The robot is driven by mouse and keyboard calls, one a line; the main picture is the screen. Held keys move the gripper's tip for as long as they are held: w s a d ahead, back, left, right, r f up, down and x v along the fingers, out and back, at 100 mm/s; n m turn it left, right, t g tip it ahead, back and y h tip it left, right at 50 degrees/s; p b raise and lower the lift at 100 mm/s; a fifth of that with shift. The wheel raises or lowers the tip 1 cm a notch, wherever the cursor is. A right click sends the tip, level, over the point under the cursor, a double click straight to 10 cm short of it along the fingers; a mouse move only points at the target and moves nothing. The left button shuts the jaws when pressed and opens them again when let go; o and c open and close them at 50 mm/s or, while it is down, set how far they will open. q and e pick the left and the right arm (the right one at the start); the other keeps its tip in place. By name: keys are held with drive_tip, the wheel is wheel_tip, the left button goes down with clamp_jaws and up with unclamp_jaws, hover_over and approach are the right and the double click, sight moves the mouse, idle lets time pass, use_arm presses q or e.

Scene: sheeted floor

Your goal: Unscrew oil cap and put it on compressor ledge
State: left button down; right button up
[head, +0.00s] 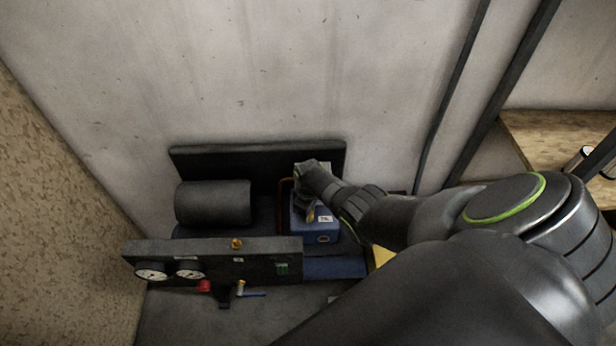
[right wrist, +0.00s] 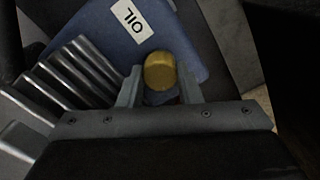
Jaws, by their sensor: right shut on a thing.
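The brass-yellow oil cap (right wrist: 160,72) sits between the two fingers of my right gripper (right wrist: 160,90) in the right wrist view, at the blue oil housing (right wrist: 92,38) with its white OIL label. In the head view my right gripper (head: 309,200) reaches in from the right over the blue housing (head: 327,233), and a bit of yellow cap shows at its tips. It is shut on the cap. I cannot tell whether the cap still touches the housing. The compressor's dark front ledge and panel (head: 215,252) stands in front. My left gripper is not in view.
A dark cylinder (head: 213,203) lies left of the housing. The front panel carries white gauges (head: 151,274), a red knob (head: 204,286) and a small brass fitting (head: 236,244). A ribbed metal part (right wrist: 75,72) is close left of the gripper. A wooden shelf (head: 560,135) is at the right.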

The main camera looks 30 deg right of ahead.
drive_tip(key=n, duration=0.7)
drive_tip(key=shift+n, duration=0.4)
drive_tip(key=n+b, duration=0.1)
drive_tip(key=n, duration=0.5)
drive_tip(key=shift+n, duration=0.4)
drive_tip(key=o, duration=1.2)
drive_tip(key=shift+c, duration=1)
